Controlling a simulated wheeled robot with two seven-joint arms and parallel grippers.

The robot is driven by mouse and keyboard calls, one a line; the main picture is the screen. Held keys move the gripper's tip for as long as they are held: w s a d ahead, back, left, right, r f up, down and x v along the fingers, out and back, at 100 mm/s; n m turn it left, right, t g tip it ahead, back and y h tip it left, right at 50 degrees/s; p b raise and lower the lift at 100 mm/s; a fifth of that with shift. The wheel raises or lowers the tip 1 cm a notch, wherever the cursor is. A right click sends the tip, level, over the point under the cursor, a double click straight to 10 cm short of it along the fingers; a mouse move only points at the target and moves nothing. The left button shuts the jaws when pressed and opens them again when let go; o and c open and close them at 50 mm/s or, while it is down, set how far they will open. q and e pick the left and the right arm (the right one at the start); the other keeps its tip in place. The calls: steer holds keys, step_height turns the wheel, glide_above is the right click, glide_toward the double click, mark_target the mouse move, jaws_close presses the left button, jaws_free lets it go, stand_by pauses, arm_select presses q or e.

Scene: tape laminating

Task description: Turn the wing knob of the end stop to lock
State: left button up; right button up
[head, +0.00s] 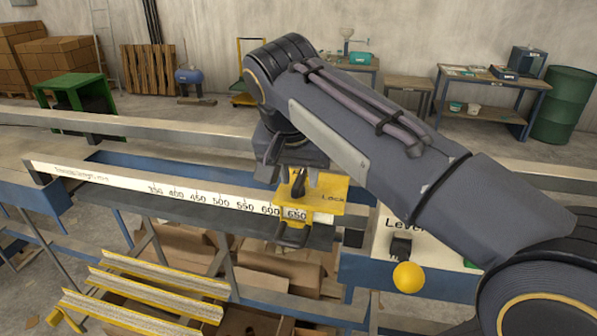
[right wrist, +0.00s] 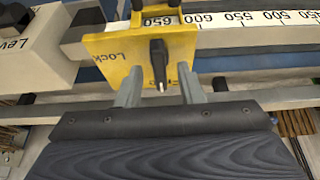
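The yellow end stop (head: 330,193) sits on the scale rail at about the 650 mark. Its plate bears the word "Lock" and also shows in the right wrist view (right wrist: 105,46). The black wing knob (right wrist: 158,60) stands out from the plate with its wing pointing toward the camera's lower edge. My right gripper (right wrist: 160,74) is open, with one finger on each side of the knob and a visible gap to both. In the head view the right gripper (head: 293,176) is over the end stop and partly hides the knob. My left gripper is not in view.
The white scale strip (head: 180,190) runs left along the rail. A white box marked "Lever" (head: 386,236) and a yellow ball (head: 408,277) are right of the end stop. Yellow-edged rails (head: 150,290) and cardboard lie below. Work tables stand far behind.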

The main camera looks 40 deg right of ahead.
jaws_close()
steer(key=shift+m, duration=0.3)
steer(key=m+g, duration=0.1)
steer(key=m, duration=0.1)
steer(key=m+h, duration=0.1)
steer(key=m, duration=0.1)
steer(key=shift+w+m+g, duration=0.15)
steer(key=shift+m+g, duration=0.15)
steer(key=shift+g, duration=0.1)
steer(key=m+g, duration=0.1)
steer(key=m, duration=0.2)
steer(key=shift+w+m, duration=0.1)
steer(key=shift+m, duration=0.3)
steer(key=m+g, duration=0.2)
steer(key=m, duration=0.2)
steer(key=shift+w, duration=0.15)
steer(key=shift+m+g+y, duration=0.35)
steer(key=shift+m+g, duration=0.05)
steer(key=shift+m, duration=0.85)
steer(key=shift+m+g+y, duration=0.35)
steer(key=shift+m+g, duration=0.05)
steer(key=shift+m, duration=0.85)
